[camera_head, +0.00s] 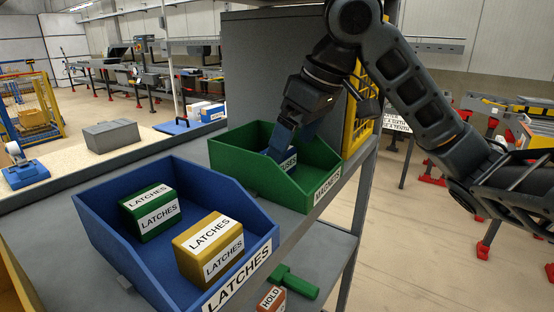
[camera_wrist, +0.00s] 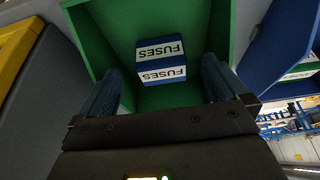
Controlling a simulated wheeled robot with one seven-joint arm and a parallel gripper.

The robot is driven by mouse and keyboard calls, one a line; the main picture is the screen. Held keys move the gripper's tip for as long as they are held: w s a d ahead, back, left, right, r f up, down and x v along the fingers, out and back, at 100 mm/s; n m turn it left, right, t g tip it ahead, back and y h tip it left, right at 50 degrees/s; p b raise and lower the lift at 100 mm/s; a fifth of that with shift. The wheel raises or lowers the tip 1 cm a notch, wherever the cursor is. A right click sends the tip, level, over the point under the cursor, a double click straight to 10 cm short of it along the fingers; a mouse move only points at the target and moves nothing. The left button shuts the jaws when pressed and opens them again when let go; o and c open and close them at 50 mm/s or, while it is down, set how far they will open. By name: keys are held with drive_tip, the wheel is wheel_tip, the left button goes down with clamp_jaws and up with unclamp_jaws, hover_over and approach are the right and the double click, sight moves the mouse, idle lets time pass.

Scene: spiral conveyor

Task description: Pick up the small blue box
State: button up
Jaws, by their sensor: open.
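The small blue box (camera_wrist: 164,49) with white FUSES labels lies inside the green bin (camera_wrist: 90,40) in the wrist view. My gripper (camera_head: 283,140) reaches down into the green bin from above. In the wrist view my gripper (camera_wrist: 160,90) is open, with one finger on each side of the picture and the box ahead between them. I see no contact between the fingers and the box. The head view hides part of the box behind the gripper.
A blue bin (camera_head: 110,238) labelled LATCHES stands left of the green bin. It holds a green box (camera_head: 150,213) and a yellow box (camera_head: 209,248). A green tool-like object (camera_head: 294,283) lies on the lower shelf.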

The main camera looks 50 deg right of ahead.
sight(289, 163)
drive_tip(key=shift+w, duration=0.5)
drive_tip(key=shift+w+x, duration=0.15)
drive_tip(key=shift+x, duration=1.2)
drive_tip(key=shift+w+x, duration=0.2)
drive_tip(key=shift+x, duration=1.15)
drive_tip(key=shift+r, duration=0.2)
drive_tip(key=shift+c, duration=0.2)
drive_tip(key=c, duration=1)
drive_tip(key=shift+c, duration=0.2)
